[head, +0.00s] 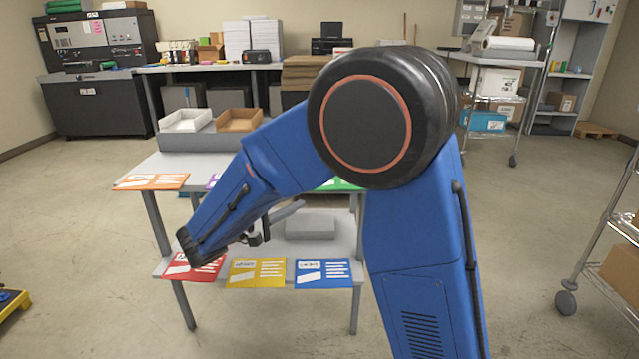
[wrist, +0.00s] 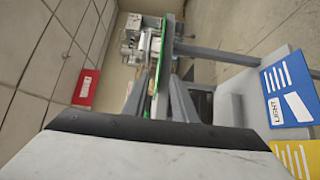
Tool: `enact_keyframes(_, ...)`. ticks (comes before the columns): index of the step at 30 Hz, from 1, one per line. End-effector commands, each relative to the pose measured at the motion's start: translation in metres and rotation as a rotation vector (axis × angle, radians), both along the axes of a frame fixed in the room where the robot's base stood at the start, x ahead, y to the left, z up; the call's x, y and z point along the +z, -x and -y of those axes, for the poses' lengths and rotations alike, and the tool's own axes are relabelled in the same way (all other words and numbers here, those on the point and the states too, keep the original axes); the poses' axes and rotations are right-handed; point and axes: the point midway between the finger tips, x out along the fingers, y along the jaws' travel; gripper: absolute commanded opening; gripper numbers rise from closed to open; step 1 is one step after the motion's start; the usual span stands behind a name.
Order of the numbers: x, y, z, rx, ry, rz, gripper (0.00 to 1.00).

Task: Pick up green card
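The green card (head: 340,185) lies on the table's upper top at its front edge, mostly hidden behind my arm. In the wrist view the green card (wrist: 166,40) shows nearly edge-on as a thin green strip. My gripper (wrist: 160,80) is open, with one finger on each side of the strip's line; I cannot tell whether they touch it. In the head view my gripper (head: 286,212) is largely hidden, with a grey finger showing below the upper top.
The upper top also holds an orange card (head: 152,182) and a mostly hidden purple card (head: 212,181). The lower shelf holds red (head: 194,267), yellow (head: 257,272) and blue (head: 323,273) cards and a grey block (head: 310,226). Two trays (head: 186,119) stand behind.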

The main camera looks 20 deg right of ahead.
Motion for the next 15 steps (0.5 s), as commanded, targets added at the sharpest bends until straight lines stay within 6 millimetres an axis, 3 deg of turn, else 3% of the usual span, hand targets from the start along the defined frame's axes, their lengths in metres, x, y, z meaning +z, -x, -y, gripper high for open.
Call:
enact_keyframes(8, 0.001, -0.006, 0.013, -0.001, 0.000, 0.001, 0.25)
enact_keyframes(15, 0.001, -0.018, 0.042, -0.003, 0.000, 0.001, 0.25)
